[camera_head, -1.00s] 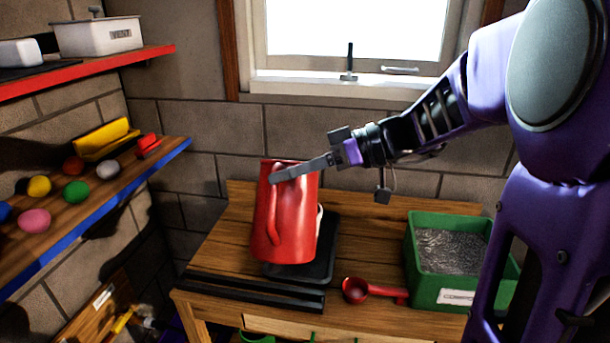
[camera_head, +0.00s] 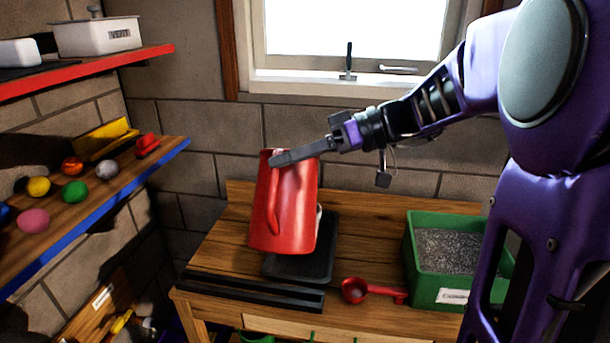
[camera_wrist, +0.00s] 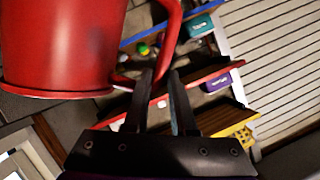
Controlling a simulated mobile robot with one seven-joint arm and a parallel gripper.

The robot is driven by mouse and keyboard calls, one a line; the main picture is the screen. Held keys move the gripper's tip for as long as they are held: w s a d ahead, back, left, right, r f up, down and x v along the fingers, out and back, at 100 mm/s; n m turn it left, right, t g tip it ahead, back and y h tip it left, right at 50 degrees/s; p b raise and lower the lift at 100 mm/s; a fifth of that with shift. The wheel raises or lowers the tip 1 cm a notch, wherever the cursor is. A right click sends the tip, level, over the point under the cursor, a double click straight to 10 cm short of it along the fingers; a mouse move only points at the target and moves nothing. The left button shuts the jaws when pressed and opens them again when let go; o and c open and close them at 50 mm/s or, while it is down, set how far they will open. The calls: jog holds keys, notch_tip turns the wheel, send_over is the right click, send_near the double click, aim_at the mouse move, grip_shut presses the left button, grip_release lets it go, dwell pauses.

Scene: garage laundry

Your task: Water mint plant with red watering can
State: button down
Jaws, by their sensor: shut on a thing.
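The red watering can (camera_head: 288,215) hangs from my gripper (camera_head: 290,157) above a black tray (camera_head: 300,265) on the wooden bench, tilted slightly. In the wrist view, the can (camera_wrist: 65,45) fills the upper left, and its handle lies at the fingertips of my gripper (camera_wrist: 158,85), which is shut on it. A sliver of something pale shows behind the can's right side, mostly hidden. I see no mint plant that I can make out in either view.
A green compost box (camera_head: 425,285) stands at the bench's right. A red scoop (camera_head: 372,292) and black strips (camera_head: 250,290) lie along the front. A shelf (camera_head: 105,210) with coloured balls juts out at left. A window is behind.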

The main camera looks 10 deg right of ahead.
jog(key=shift+r, duration=0.2)
jog(key=shift+w+d+r+m, duration=0.1)
jog(key=shift+w+r+m, duration=0.1)
jog(key=shift+w+r, duration=0.25)
jog(key=shift+w+d+r+m, duration=0.1)
jog(key=shift+w+r+m, duration=0.15)
jog(key=shift+r, duration=0.55)
dwell(0.5)
jog(key=shift+w+d+r+m+g, duration=0.1)
jog(key=shift+w+r+m+g, duration=0.05)
jog(key=shift+w+r, duration=0.3)
jog(key=shift+w+d+r+m+g, duration=0.15)
jog(key=shift+w+r, duration=0.1)
jog(key=shift+r, duration=0.3)
dwell(0.5)
jog(key=shift+r, duration=0.1)
jog(key=shift+w+d+r+m+g+y, duration=0.1)
jog(key=shift+w+r+m+g+y, duration=0.1)
jog(key=shift+w+r, duration=0.25)
jog(key=shift+w+d+r+m+g+y, duration=0.15)
jog(key=shift+w+r+y, duration=0.1)
jog(key=shift+r, duration=0.35)
dwell(1.0)
